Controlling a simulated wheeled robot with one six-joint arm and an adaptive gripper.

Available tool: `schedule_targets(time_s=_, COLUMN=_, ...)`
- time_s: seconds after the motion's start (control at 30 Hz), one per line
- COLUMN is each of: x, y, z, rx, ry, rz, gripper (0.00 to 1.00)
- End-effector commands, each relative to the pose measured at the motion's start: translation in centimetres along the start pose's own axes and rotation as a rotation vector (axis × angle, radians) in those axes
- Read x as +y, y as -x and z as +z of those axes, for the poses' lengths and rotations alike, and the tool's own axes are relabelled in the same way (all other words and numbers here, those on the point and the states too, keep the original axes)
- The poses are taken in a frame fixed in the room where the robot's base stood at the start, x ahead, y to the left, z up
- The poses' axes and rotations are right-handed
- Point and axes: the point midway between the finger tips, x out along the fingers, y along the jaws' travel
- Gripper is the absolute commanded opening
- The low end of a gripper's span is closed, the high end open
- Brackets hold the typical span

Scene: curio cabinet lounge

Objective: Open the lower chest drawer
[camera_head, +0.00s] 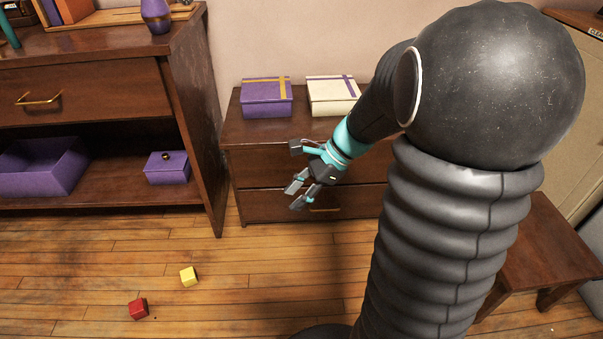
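The chest (230,133) is a low dark brown wooden piece against the back wall, with two drawers. The lower drawer (262,206) looks shut, its front flush with the chest. Part of its brass handle (322,211) shows just below and right of my gripper. The upper drawer (252,170) also looks shut; its handle is hidden behind my gripper. My gripper (294,198), dark grey with teal parts, is in front of the chest, pointing down and left. Its fingers are apart with nothing between them. I cannot tell whether it touches the handle. My arm hides the chest's right side.
A purple box (267,100) and a cream box (333,94) sit on the chest. A tall cabinet (190,110) stands left. A small brown table (545,240) stands right.

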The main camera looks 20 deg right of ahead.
Motion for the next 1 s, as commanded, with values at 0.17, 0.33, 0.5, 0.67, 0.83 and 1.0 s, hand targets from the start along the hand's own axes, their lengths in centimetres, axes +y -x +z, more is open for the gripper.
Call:
schedule_targets(time_s=0.17, x=-3.4, y=-2.5, z=-5.0, rx=-0.170, ry=-0.378, rz=-0.026, gripper=0.37)
schedule_targets(time_s=0.33, x=-6.3, y=-4.4, z=-10.3, rx=-0.340, ry=-0.728, rz=-0.050, gripper=0.37)
schedule_targets(time_s=0.5, x=-8.6, y=-6.4, z=-16.5, rx=-0.522, ry=-1.068, rz=-0.068, gripper=0.37)
schedule_targets(time_s=0.67, x=-9.8, y=-8.3, z=-23.2, rx=-0.708, ry=-1.376, rz=-0.078, gripper=0.37)
schedule_targets(time_s=0.83, x=-9.9, y=-10.6, z=-30.9, rx=-0.925, ry=-1.685, rz=-0.084, gripper=0.37)
schedule_targets(time_s=1.0, x=-9.1, y=-12.8, z=-37.5, rx=-1.130, ry=-1.927, rz=-0.081, gripper=0.37)
